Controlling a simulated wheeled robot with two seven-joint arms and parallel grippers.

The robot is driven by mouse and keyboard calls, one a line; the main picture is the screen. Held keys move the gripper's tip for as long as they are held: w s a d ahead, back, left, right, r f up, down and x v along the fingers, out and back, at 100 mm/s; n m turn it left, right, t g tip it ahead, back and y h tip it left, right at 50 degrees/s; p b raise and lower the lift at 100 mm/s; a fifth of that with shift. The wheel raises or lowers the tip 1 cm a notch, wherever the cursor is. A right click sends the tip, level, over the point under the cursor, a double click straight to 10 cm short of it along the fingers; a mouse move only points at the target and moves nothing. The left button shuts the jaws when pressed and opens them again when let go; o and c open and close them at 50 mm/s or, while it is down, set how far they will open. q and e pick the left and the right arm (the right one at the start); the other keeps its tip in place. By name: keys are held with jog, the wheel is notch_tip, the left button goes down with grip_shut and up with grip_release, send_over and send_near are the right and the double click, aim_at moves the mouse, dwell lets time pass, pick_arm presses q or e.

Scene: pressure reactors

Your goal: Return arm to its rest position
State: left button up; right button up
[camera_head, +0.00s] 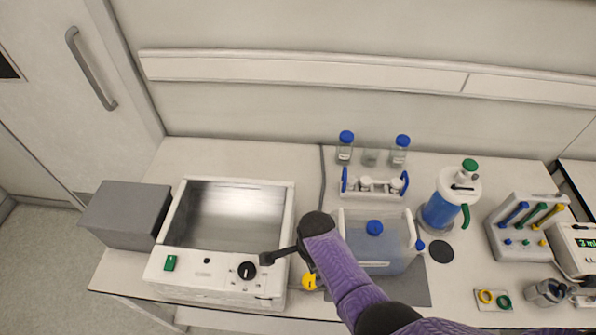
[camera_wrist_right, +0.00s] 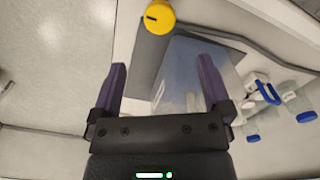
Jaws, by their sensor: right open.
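My right arm, with purple and black links, comes in from the bottom right in the head view. Its gripper (camera_head: 272,257) is at the front right of a white bath-like device (camera_head: 288,215), left of a clear jug of blue liquid (camera_head: 375,258). In the right wrist view the gripper (camera_wrist_right: 158,66) is open, with its two purple fingers apart and nothing held between them. The jug (camera_wrist_right: 195,75) lies beyond the fingers there. My forearm covers part of the jug's front in the head view. My left gripper is not in view.
A yellow-topped item (camera_head: 309,281) is just below the gripper; it shows in the wrist view (camera_wrist_right: 158,17) too. A black dial (camera_head: 247,270) is close left of the gripper.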

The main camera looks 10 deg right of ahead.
jog(key=s+d+r+n+t, duration=0.2)
jog(key=s+d+r+n, duration=0.1)
jog(key=s+r+n, duration=0.5)
jog(key=s+d+r+n+t, duration=0.1)
jog(key=s+d+r+n, duration=0.2)
jog(key=s+r+n, duration=0.55)
notch_tip(320, 180, down, 30)
jog(key=w+n+b, duration=0.1)
jog(key=n+b, duration=0.1)
jog(key=b, duration=0.9)
jog(key=s+d+f+g+b, duration=0.1)
jog(key=s+f+b, duration=0.4)
jog(key=f, duration=0.6)
jog(key=s+d+f+g+b, duration=0.1)
jog(key=s+f+b, duration=0.4)
jog(key=s+f, duration=0.4)
jog(key=shift+s+d+f, duration=0.15)
jog(key=shift+d+f, duration=0.25)
jog(key=shift+f, duration=0.55)
